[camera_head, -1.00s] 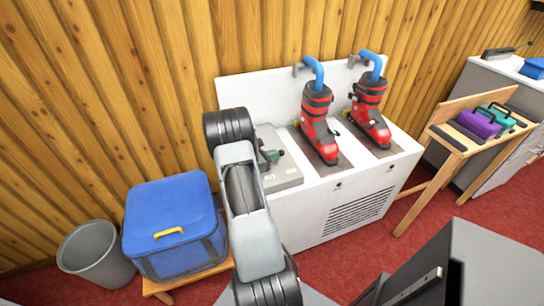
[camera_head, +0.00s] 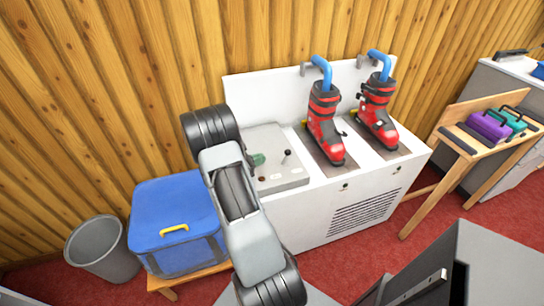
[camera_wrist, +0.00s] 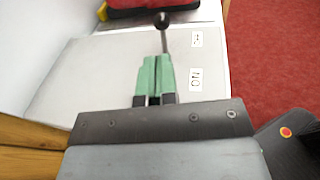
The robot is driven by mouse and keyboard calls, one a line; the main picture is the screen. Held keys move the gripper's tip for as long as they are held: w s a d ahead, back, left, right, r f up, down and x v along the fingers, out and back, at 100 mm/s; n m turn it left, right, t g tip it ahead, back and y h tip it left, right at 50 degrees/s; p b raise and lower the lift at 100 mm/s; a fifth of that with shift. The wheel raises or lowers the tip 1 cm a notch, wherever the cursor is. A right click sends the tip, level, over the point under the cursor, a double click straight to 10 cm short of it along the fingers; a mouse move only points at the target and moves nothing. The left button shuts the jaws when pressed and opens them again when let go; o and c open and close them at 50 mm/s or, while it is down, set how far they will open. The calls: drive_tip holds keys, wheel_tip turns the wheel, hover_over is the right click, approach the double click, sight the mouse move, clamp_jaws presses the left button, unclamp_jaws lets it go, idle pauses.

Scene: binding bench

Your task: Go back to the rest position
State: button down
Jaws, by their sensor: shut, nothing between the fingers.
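My gripper's green fingers (camera_wrist: 155,78) are closed together, with nothing between them, in the wrist view. They are above the grey control panel (camera_wrist: 75,75). A lever with a black knob (camera_wrist: 162,20) stands just beyond the fingertips; the wrist view does not settle whether they touch it. In the head view the fingertips (camera_head: 258,160) show as a small green patch beside my arm, left of and apart from the lever (camera_head: 287,156). The rest of the gripper is hidden behind my arm there.
Two red and black boots, the left one (camera_head: 325,125) and right one (camera_head: 377,115), stand on the white bench (camera_head: 350,212) under blue pipes. A blue box (camera_head: 175,210) and grey bin (camera_head: 103,250) are at left. A wooden table (camera_head: 465,130) with cases is at right.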

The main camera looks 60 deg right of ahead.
drive_tip(key=shift+v, duration=2.45)
drive_tip(key=s+a+f+m+y+p, duration=0.1)
drive_tip(key=s+a+m+y, duration=0.4)
drive_tip(key=a+m+y, duration=0.4)
drive_tip(key=s+a+r+m+t+y+p, duration=0.1)
drive_tip(key=a+r+m+t+y+p, duration=0.2)
drive_tip(key=a+r+t, duration=0.7)
drive_tip(key=a+r+y+p, duration=0.2)
drive_tip(key=a+r+y, duration=0.1)
drive_tip(key=a+r, duration=0.6)
drive_tip(key=shift+s+a+r+t, duration=0.25)
drive_tip(key=shift+a+r+t, duration=0.1)
drive_tip(key=shift+a, duration=1.45)
drive_tip(key=shift+d, duration=0.1)
